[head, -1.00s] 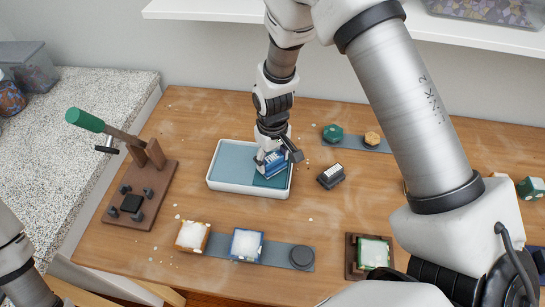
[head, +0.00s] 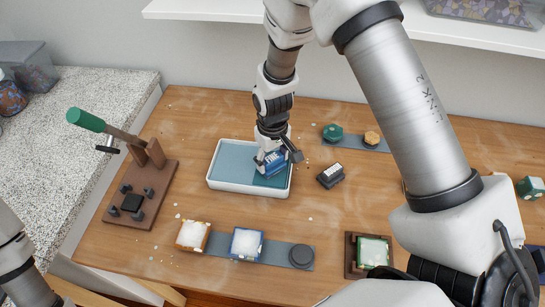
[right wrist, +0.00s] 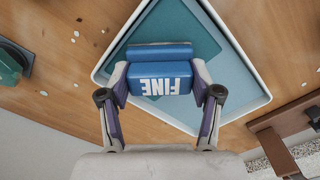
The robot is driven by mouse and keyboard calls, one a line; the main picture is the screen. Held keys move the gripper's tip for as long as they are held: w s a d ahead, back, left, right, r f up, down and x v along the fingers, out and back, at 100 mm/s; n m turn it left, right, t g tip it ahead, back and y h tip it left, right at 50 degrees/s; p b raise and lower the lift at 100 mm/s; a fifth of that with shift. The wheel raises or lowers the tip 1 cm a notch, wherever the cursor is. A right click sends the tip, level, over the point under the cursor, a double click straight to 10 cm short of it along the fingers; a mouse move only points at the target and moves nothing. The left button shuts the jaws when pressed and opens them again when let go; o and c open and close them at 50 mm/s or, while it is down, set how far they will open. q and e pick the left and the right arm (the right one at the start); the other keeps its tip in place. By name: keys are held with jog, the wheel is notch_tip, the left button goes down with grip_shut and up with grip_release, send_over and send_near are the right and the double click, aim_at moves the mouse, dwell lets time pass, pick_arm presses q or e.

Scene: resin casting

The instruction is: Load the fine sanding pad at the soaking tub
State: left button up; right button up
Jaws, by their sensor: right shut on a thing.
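My right gripper (head: 270,161) is shut on a blue sanding pad (head: 276,163) at the right part of the soaking tub. In the right wrist view the pad (right wrist: 160,78) reads "FINE" and sits between both fingers of the gripper (right wrist: 160,92). The soaking tub (head: 231,188) is a white-rimmed tray with blue-teal contents and a darker teal square at its right. The pad is over that darker square; I cannot tell whether it touches it. My left arm shows at the lower left edge, but its gripper is out of view.
A dark block with a white label (head: 331,175) stands right of the tub. A lever press (head: 137,190) is at the left. A grey strip (head: 219,245) with white-topped moulds lies in front. A second strip (head: 356,143) with green and yellow pieces lies behind right.

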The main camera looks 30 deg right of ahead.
jog(key=shift+s, duration=0.1)
dwell(0.5)
notch_tip(320, 180, up, 7)
jog(key=p, duration=0.6)
jog(key=shift+p, duration=0.3)
jog(key=shift+f, duration=0.1)
